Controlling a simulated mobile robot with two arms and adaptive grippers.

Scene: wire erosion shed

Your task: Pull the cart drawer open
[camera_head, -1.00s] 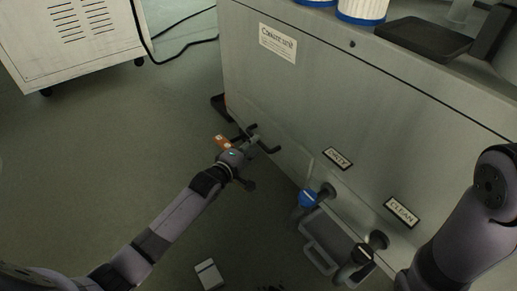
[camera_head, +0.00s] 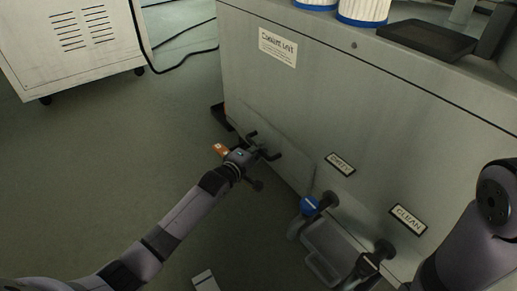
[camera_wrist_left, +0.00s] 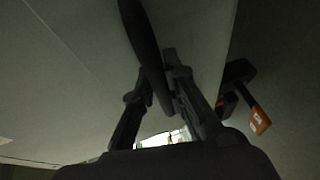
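The drawer front (camera_head: 292,168) is a grey panel low on the left of the coolant unit's face. No clear gap shows around it. Its dark bar handle (camera_head: 276,156) sticks out towards my left arm. My left gripper (camera_head: 262,149) is at the middle of the handle. In the left wrist view the dark handle bar (camera_wrist_left: 141,35) passes between the two fingers (camera_wrist_left: 158,82), whose tips close in on it from both sides. The gripper's body hides part of the handle in the head view.
The grey coolant unit (camera_head: 340,95) carries white-and-blue canisters (camera_head: 363,10) and a black tray (camera_head: 428,38). Pipe fittings with a blue cap (camera_head: 309,205) stick out below the labels, above a grey tray (camera_head: 322,268). A white cabinet (camera_head: 70,45) stands upper left. Floor on the left is clear.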

